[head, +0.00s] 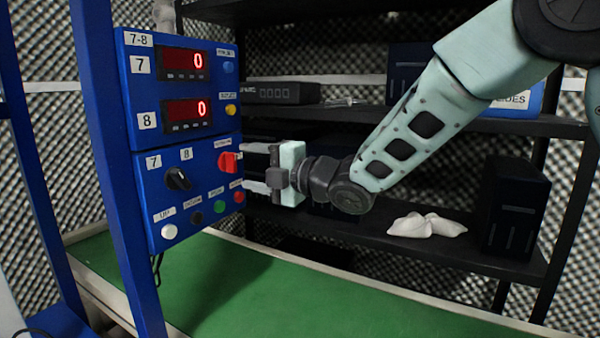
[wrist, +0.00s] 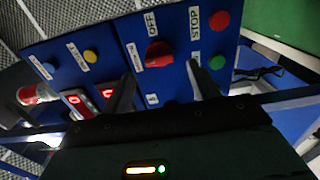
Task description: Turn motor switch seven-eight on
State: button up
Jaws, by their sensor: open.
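The blue control panel (head: 143,105) is marked 7-8. Its red switch (head: 229,162) sits on the right of its lower part, and the red switch also shows in the wrist view (wrist: 158,54) beside a label reading OFF. My gripper (head: 247,168) is open and empty, facing the panel at this switch's height. In the wrist view its two fingers (wrist: 163,85) point to either side of the switch. I cannot tell whether they touch it. A black knob (head: 178,179) labelled 7 and 8 is left of the switch.
Below are white (head: 169,232), black (head: 195,218), green (head: 220,207) and red (head: 239,197) buttons. Two displays (head: 186,64) read 0. A yellow button (head: 231,110) is above the switch. A green conveyor belt (head: 260,290) runs underneath. Dark shelves (head: 400,240) stand behind my arm.

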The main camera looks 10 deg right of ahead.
jog(key=p+v, duration=0.1)
jog(key=v, duration=1.2)
jog(key=s+f+m+g+h, duration=0.4)
jog(key=s+f+m+h, duration=0.55)
jog(key=f+m, duration=0.35)
jog(key=s+d+f+m+g+h, duration=0.2)
jog(key=s+m+g, duration=0.2)
jog(key=s, duration=0.6)
jog(key=s+d+f+m+g+h, duration=0.1)
jog(key=s+m+g+h, duration=0.2)
jog(key=s, duration=0.7)
notch_tip(320, 180, up, 32)
jog(key=m+p, duration=0.1)
jog(key=p, duration=3.1)
jog(key=shift+w+y+p, duration=0.4)
jog(key=shift+y, duration=0.05)
